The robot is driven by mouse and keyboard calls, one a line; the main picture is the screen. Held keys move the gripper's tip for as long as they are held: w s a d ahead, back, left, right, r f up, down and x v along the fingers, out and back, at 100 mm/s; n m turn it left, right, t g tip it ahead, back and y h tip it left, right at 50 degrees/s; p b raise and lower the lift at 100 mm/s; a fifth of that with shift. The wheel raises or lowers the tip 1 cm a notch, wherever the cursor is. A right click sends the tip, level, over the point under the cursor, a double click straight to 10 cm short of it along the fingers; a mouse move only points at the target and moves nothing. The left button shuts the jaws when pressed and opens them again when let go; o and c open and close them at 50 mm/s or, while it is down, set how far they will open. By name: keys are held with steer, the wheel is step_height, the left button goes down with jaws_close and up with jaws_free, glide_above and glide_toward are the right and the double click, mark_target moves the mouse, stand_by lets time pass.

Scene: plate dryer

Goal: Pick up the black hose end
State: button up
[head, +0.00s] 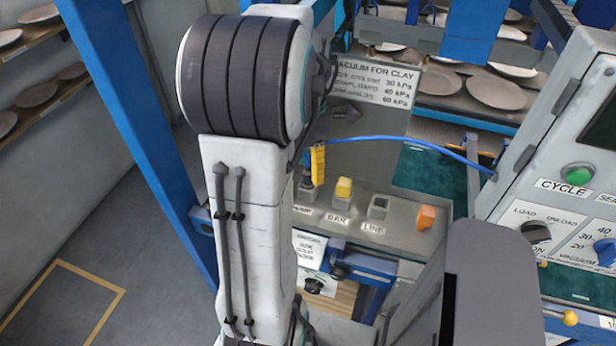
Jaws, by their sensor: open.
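I cannot pick out the black hose end with certainty in the head view. A small dark fitting (308,187) stands at the left end of the grey ledge, partly behind my arm. Another small dark piece (345,113) lies just left of and below the vacuum sign. A blue hose (418,144) arches from near a yellow tag (318,165) to the control box at the right. My large white arm link and its dark ribbed joint fill the middle left and hide what lies behind them. My gripper is not visible.
A control box (560,190) stands right. Plates (496,92) lie behind. A blue post (140,130) stands left; floor beyond it is clear.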

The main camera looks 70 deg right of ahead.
steer(key=shift+f, duration=2.05)
steer(key=shift+c, duration=0.4)
jaws_close()
